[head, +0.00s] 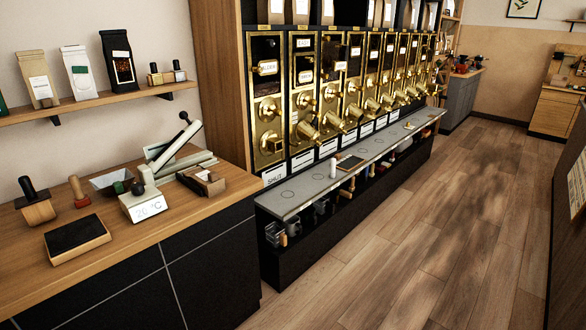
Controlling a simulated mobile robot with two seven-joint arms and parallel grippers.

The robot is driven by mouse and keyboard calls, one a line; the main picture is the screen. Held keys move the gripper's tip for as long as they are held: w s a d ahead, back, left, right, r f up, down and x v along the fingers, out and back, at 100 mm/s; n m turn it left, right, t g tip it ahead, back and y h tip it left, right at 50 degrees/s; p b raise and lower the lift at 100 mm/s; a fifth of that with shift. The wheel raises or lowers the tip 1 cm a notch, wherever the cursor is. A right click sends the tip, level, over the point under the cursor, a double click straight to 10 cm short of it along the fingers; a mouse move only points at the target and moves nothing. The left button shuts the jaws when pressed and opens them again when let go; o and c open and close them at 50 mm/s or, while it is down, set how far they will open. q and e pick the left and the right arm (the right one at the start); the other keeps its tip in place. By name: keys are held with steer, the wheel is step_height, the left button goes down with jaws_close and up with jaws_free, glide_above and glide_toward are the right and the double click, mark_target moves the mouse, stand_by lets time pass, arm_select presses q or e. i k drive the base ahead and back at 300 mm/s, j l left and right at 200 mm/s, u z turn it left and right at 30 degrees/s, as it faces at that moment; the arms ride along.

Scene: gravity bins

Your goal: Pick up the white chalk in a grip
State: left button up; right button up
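A small white upright piece (334,168) stands on the grey ledge (300,190) below the gold dispensers, beside a dark wood-framed slate (350,162). It may be the white chalk, but it is too small to tell for sure. No other chalk can be made out. Neither of my grippers shows in the head view.
Gold dispensers (305,85) line the wall behind the ledge. The wooden floor (440,230) at the right is clear.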

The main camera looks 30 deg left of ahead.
mark_target(333, 160)
steer(key=i+u, duration=0.4)
steer(key=i, duration=0.4)
steer(key=i+l+u, duration=0.15)
steer(key=i+u, duration=0.2)
steer(key=i, duration=0.4)
